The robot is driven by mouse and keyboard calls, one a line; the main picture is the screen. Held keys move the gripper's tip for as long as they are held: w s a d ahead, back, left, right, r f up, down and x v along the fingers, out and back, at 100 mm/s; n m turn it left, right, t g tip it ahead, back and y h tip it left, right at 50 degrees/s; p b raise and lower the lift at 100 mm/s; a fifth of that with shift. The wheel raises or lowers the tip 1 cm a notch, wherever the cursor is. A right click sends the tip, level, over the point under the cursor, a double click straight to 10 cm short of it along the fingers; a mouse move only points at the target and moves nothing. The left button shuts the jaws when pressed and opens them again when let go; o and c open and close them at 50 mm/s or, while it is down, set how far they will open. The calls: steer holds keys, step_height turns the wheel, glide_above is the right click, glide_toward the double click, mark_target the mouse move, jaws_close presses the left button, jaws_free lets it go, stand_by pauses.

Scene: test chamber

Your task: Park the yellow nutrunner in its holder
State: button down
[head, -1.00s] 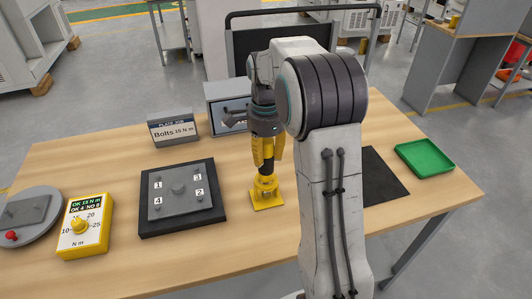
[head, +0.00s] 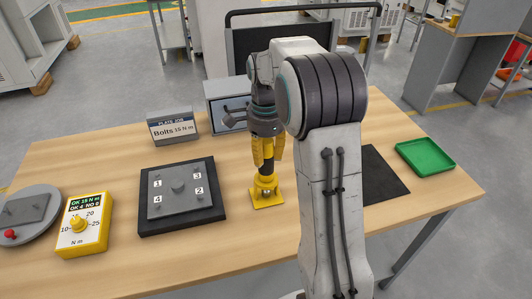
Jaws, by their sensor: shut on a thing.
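The yellow nutrunner (head: 266,166), with a dark body section, stands about upright above the table. My gripper (head: 267,152) points down and is shut on it, with its yellow fingers on either side. The yellow holder (head: 268,201) is on the table right under the nutrunner. The nutrunner's lower end is at the holder's upper part. I cannot tell how far it sits inside. My arm and gripper hide part of the tool's upper end.
Left of the holder is a grey plate (head: 172,206) with numbered corners on a dark base. A yellow torque dial box (head: 85,240) and a round grey stand (head: 24,232) are farther left. A green tray (head: 425,156) and black mat (head: 383,180) lie right.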

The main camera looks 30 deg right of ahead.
steer(key=c, duration=0.9)
jaws_free()
steer(key=shift+o, duration=0.2)
step_height(320, 180, up, 12)
steer(key=shift+w+f, duration=0.15)
steer(key=shift+f, duration=0.05)
steer(key=shift+r, duration=0.2)
steer(key=shift+s+a+r+n, duration=0.15)
steer(key=shift+s+a+n, duration=0.05)
steer(key=shift+s+n, duration=0.15)
steer(key=s+a+f+n+t, duration=0.2)
steer(key=s+a+f+n, duration=0.1)
steer(key=s+n, duration=0.5)
steer(key=s+a+f+n+t, duration=0.2)
steer(key=s+a+n, duration=0.3)
steer(key=s+n, duration=0.4)
steer(key=s+f, duration=0.1)
steer(key=s, duration=0.3)
steer(key=shift+s+a+f+t, duration=0.15)
steer(key=shift+s+a+t, duration=0.15)
steer(key=shift+s+a, duration=0.1)
